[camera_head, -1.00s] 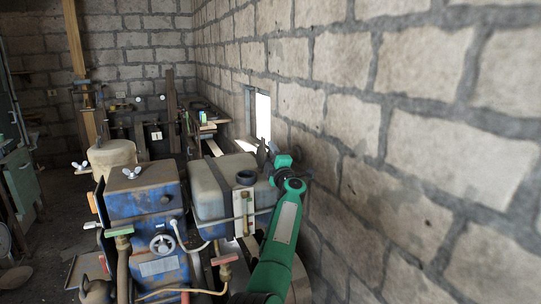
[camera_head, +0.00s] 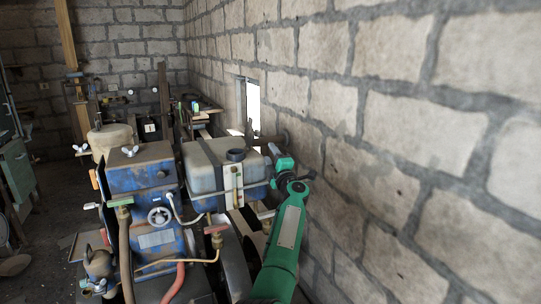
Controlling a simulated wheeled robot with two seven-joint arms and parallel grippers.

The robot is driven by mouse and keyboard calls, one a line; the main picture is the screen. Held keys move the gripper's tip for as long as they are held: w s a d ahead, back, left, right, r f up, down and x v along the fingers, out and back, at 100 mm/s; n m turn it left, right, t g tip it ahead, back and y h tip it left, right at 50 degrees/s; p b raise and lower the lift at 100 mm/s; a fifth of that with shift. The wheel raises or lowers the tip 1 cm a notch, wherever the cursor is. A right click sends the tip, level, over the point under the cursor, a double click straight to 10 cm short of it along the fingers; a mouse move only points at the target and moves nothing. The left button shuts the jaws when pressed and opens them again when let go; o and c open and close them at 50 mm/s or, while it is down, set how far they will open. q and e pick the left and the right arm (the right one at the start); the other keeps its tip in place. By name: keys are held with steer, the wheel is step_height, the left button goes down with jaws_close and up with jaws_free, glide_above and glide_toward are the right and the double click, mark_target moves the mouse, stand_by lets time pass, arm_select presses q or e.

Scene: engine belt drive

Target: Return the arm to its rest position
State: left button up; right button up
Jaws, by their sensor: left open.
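My left arm, green with a pale panel, rises from the bottom of the head view along the right side of the engine. Its small dark gripper (camera_head: 257,136) is beyond the arm's green wrist, at the rear right edge of the grey fuel tank (camera_head: 207,166) and close to the block wall. The gripper is open and I see nothing held in it. Whether its fingers touch the tank cannot be told. The blue engine (camera_head: 143,178) stands left of the arm. My right gripper is not in view.
The stone block wall (camera_head: 400,130) runs close along the arm's right side, with a bright window opening (camera_head: 252,104) in it. Hoses and valve handles (camera_head: 119,201) stand at the engine's front. A bench with small items (camera_head: 203,110) is behind. Dark floor is open at left.

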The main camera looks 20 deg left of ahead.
arm_select(q)
steer(key=s+d+f+m+h, duration=0.5)
steer(key=s+f+m+h, duration=0.1)
steer(key=s+f+m, duration=0.3)
steer(key=s+d+f+m+g+h, duration=0.1)
steer(key=s+d+f+m+h, duration=0.3)
steer(key=s+f+m+h, duration=0.45)
steer(key=s+d+f+m+h, duration=0.45)
steer(key=s+f+m, duration=0.35)
steer(key=f, duration=0.4)
steer(key=s+d+f+m+g+y, duration=0.1)
steer(key=s+f+g, duration=0.3)
steer(key=s, duration=1.4)
steer(key=s+d+f+m+g+y, duration=0.15)
steer(key=s+g, duration=0.45)
steer(key=s, duration=1.2)
step_height(320, 180, down, 31)
steer(key=g, duration=0.1)
steer(key=s+a+f, duration=0.2)
steer(key=s+f, duration=0.7)
steer(key=f, duration=0.1)
steer(key=s+a+f+g, duration=0.1)
steer(key=s+f, duration=0.9)
steer(key=shift+a+f+b, duration=0.3)
steer(key=shift+a+b, duration=0.1)
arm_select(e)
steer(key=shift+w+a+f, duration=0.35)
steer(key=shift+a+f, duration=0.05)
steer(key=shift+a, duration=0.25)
